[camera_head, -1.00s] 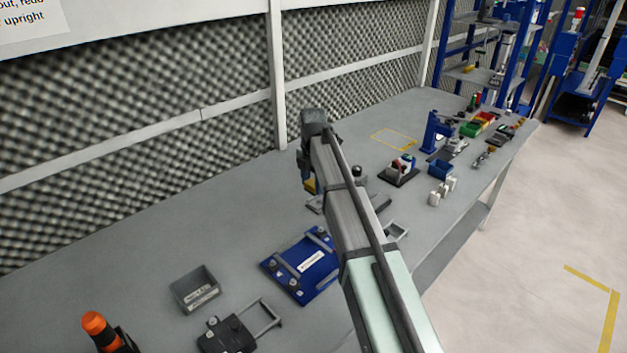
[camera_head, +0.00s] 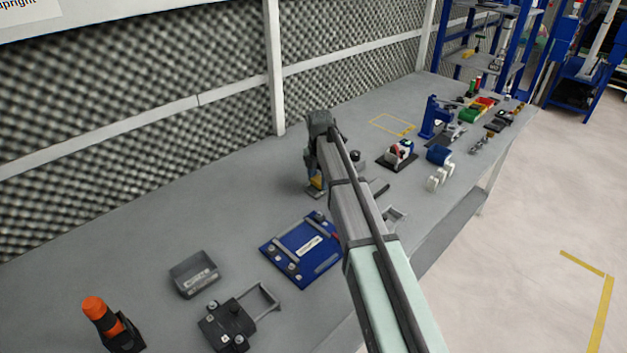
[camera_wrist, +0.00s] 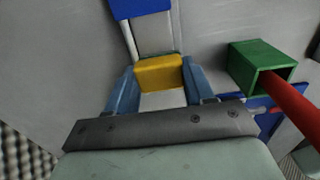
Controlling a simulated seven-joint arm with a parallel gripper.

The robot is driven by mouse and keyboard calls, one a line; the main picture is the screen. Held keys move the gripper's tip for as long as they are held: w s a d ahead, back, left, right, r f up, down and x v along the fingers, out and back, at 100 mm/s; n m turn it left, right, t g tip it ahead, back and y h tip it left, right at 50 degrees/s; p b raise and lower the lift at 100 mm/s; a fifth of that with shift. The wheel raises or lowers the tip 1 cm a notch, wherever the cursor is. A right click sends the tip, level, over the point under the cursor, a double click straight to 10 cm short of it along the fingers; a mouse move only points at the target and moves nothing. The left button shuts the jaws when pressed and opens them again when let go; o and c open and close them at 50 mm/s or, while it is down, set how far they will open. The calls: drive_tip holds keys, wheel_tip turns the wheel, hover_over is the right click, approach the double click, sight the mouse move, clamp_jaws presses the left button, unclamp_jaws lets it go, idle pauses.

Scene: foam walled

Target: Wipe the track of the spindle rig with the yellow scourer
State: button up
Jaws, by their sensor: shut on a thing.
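My gripper (camera_wrist: 160,82) is shut on the yellow scourer (camera_wrist: 160,72), held between its two blue fingers. In the head view the gripper (camera_head: 317,180) points down, and the scourer (camera_head: 317,183) shows low beside my arm, just over or on a grey piece (camera_head: 314,192) on the bench. In the wrist view a pale grey strip (camera_wrist: 152,36), which looks like the track of the spindle rig, runs beyond the scourer to a blue block (camera_wrist: 138,8). My arm hides much of the rig in the head view. I cannot tell whether the scourer touches the track.
In the wrist view a green hollow block (camera_wrist: 255,62) and a red rod (camera_wrist: 292,105) stand close at right. A blue plate fixture (camera_head: 300,250), a grey bin (camera_head: 195,273) and an orange-topped tool (camera_head: 95,308) are on the bench. Foam wall (camera_head: 130,90) stands behind.

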drive_tip(key=shift+s+a, duration=0.95)
drive_tip(key=shift+s, duration=0.1)
drive_tip(key=shift+s+a+r, duration=0.1)
drive_tip(key=shift+a+r, duration=0.05)
drive_tip(key=shift+r, duration=0.45)
drive_tip(key=shift+s+a+r, duration=0.1)
drive_tip(key=shift+r, duration=3.35)
